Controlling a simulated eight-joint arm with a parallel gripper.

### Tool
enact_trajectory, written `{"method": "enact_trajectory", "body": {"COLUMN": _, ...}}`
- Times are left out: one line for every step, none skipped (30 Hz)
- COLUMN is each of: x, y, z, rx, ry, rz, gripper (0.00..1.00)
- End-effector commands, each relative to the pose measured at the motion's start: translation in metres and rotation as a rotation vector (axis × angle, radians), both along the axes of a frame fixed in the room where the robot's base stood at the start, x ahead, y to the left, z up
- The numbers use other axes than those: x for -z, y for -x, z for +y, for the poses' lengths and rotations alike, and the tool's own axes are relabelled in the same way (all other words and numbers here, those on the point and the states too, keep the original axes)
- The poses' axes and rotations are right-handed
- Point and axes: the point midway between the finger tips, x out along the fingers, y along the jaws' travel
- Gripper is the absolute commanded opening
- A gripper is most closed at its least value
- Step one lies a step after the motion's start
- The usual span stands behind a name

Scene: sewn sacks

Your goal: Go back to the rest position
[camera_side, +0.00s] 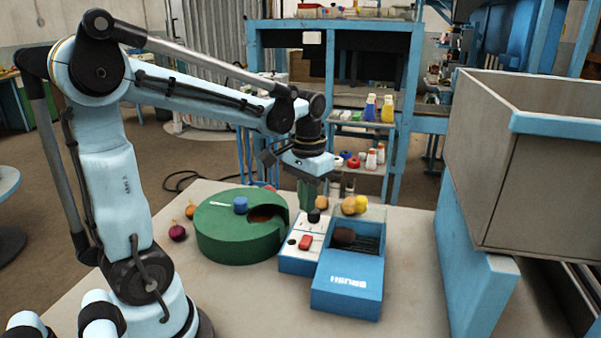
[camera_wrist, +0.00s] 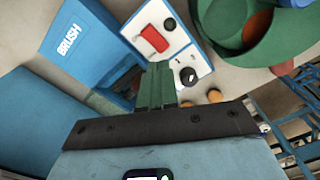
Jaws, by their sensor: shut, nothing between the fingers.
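My gripper (camera_side: 306,195) has green fingers that are closed together with nothing between them. It points down above the far end of the white-topped control box (camera_side: 290,258), close to its black knob (camera_side: 314,215). In the wrist view the shut fingers (camera_wrist: 155,80) show over the edge of the same box, between the black knob (camera_wrist: 188,76) and the blue brush box (camera_wrist: 85,45). I cannot tell whether the fingertips touch anything. The arm reaches out from its base at the left of the side view.
A green round drum (camera_side: 225,245) with a blue knob (camera_side: 240,205) stands left of the control box. The blue brush box (camera_side: 345,290) stands right of it. Onions (camera_side: 177,232) lie at the table's left. A large grey bin (camera_side: 500,170) rises at the right. The front of the table is clear.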

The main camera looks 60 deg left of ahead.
Motion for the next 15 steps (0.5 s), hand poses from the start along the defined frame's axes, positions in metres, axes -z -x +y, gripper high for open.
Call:
{"method": "enact_trajectory", "body": {"x": 0.0, "y": 0.0, "z": 0.0, "rx": 0.0, "ry": 0.0, "rz": 0.0, "gripper": 0.0}}
{"method": "enact_trajectory", "body": {"x": 0.0, "y": 0.0, "z": 0.0, "rx": 0.0, "ry": 0.0, "rz": -0.001, "gripper": 0.0}}
{"method": "enact_trajectory", "body": {"x": 0.0, "y": 0.0, "z": -0.001, "rx": 0.002, "ry": -0.001, "rz": -0.005, "gripper": 0.0}}
{"method": "enact_trajectory", "body": {"x": -0.001, "y": 0.001, "z": -0.002, "rx": 0.005, "ry": -0.003, "rz": -0.01, "gripper": 0.0}}
{"method": "enact_trajectory", "body": {"x": -0.001, "y": 0.001, "z": -0.004, "rx": 0.009, "ry": -0.005, "rz": -0.017, "gripper": 0.0}}
{"method": "enact_trajectory", "body": {"x": -0.002, "y": 0.002, "z": -0.007, "rx": 0.017, "ry": -0.01, "rz": -0.033, "gripper": 0.0}}
{"method": "enact_trajectory", "body": {"x": -0.003, "y": 0.003, "z": -0.011, "rx": 0.025, "ry": -0.014, "rz": -0.049, "gripper": 0.0}}
{"method": "enact_trajectory", "body": {"x": -0.004, "y": 0.005, "z": -0.015, "rx": 0.034, "ry": -0.019, "rz": -0.068, "gripper": 0.0}}
{"method": "enact_trajectory", "body": {"x": -0.005, "y": 0.006, "z": -0.021, "rx": 0.048, "ry": -0.028, "rz": -0.099, "gripper": 0.0}}
{"method": "enact_trajectory", "body": {"x": -0.007, "y": 0.008, "z": -0.026, "rx": 0.06, "ry": -0.034, "rz": -0.126, "gripper": 0.0}}
{"method": "enact_trajectory", "body": {"x": -0.008, "y": 0.01, "z": -0.031, "rx": 0.072, "ry": -0.039, "rz": -0.154, "gripper": 0.0}}
{"method": "enact_trajectory", "body": {"x": -0.009, "y": 0.012, "z": -0.038, "rx": 0.09, "ry": -0.048, "rz": -0.194, "gripper": 0.0}}
{"method": "enact_trajectory", "body": {"x": -0.009, "y": 0.014, "z": -0.043, "rx": 0.103, "ry": -0.053, "rz": -0.226, "gripper": 0.0}}
{"method": "enact_trajectory", "body": {"x": -0.01, "y": 0.016, "z": -0.048, "rx": 0.116, "ry": -0.059, "rz": -0.257, "gripper": 0.0}}
{"method": "enact_trajectory", "body": {"x": -0.011, "y": 0.018, "z": -0.055, "rx": 0.133, "ry": -0.065, "rz": -0.298, "gripper": 0.0}}
